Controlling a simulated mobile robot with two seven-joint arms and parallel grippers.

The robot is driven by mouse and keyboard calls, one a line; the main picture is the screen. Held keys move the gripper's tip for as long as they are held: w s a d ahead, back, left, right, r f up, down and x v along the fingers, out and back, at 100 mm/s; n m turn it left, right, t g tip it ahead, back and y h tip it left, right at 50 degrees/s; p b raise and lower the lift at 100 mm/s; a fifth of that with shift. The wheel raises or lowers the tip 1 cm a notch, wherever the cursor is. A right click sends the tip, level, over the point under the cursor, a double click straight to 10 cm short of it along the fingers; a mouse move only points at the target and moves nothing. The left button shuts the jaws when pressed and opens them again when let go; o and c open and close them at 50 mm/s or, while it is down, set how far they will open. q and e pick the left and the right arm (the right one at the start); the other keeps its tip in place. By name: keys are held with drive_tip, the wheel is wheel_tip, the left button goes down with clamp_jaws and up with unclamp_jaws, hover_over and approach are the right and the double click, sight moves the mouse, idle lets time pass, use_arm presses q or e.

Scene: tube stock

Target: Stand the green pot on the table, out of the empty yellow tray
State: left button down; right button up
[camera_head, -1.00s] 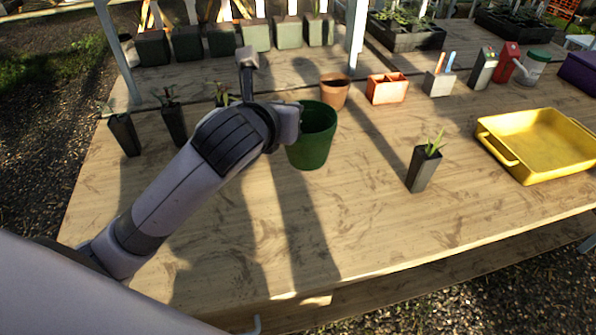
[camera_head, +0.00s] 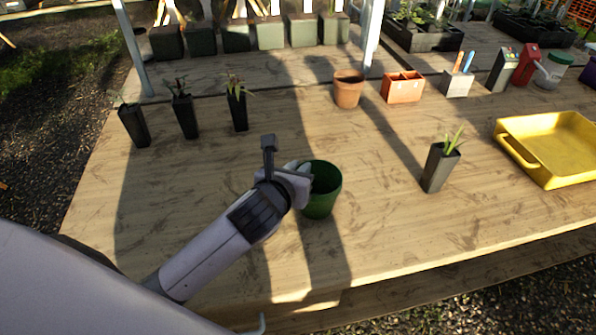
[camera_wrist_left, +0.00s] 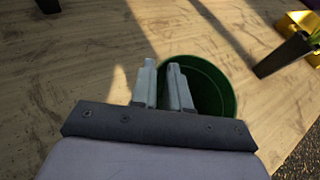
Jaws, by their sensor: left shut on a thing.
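The green pot (camera_head: 322,196) is upright at the front middle of the table, outside the yellow tray. My left gripper (camera_head: 305,180) is shut on its left rim; in the left wrist view the two fingers (camera_wrist_left: 165,82) pinch the rim of the green pot (camera_wrist_left: 222,82). The head view does not clearly show whether the pot's base touches the wooden table (camera_head: 240,200). The yellow tray (camera_head: 520,155) lies empty at the right side of the table. My right gripper is in neither view.
A dark square pot with a plant (camera_head: 437,170) stands between the green pot and the tray. A terracotta pot (camera_head: 348,92) and an orange divided box (camera_head: 403,90) stand farther back. Several dark seedling pots stand at the left. Bare table surrounds the green pot.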

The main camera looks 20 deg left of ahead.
use_arm(q)
drive_tip(key=c, duration=1.1)
unclamp_jaws()
drive_tip(key=shift+r, duration=0.1)
drive_tip(key=p+v, duration=0.1)
drive_tip(key=v, duration=1.1)
